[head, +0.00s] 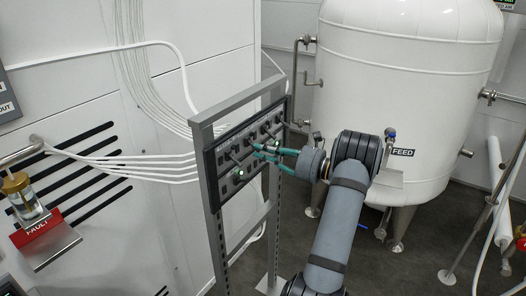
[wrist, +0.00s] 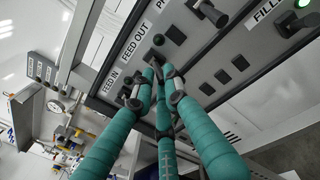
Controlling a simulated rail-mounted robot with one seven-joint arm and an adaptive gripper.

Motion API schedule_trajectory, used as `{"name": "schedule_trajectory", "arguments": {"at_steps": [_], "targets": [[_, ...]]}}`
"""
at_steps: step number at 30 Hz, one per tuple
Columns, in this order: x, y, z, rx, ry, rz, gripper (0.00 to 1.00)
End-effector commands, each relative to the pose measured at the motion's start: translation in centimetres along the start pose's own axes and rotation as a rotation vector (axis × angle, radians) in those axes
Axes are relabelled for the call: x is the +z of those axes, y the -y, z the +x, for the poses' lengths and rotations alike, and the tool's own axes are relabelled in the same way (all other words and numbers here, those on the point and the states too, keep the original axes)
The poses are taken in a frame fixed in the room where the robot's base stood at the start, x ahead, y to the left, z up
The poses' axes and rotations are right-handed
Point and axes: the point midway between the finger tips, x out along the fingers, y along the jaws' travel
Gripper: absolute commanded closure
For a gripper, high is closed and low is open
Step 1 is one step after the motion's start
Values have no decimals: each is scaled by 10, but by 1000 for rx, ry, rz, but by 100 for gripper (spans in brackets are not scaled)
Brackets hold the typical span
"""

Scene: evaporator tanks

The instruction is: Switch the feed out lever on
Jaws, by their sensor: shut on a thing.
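The grey control panel (wrist: 215,65) fills the middle of the wrist view and carries FEED IN and FEED OUT labels. The feed out lever (wrist: 156,56) is a dark shape beside the FEED OUT label (wrist: 138,41), largely hidden by my fingertips. My gripper (wrist: 158,70) has teal fingers drawn together at that lever and shut on it. Its exact angle cannot be told. A round dark lamp (wrist: 176,35) near the FEED OUT label looks unlit. In the head view my gripper (head: 257,152) reaches the panel (head: 224,157) from the right.
Another black lever (wrist: 209,13) sits close by on the panel. A green lamp glows at the upper right of the wrist view (wrist: 302,3). The panel hangs in a grey metal frame (head: 209,215). A white FEED tank (head: 400,90) stands behind my arm; white hoses (head: 150,160) run left.

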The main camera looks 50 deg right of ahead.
Motion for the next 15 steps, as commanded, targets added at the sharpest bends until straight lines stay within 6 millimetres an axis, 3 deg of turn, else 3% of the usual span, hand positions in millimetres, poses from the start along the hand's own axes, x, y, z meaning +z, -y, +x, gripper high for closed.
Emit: {"name": "schedule_trajectory", "arguments": {"at_steps": [15], "targets": [[17, -2, -2, -24, -115, 8, 100]]}}
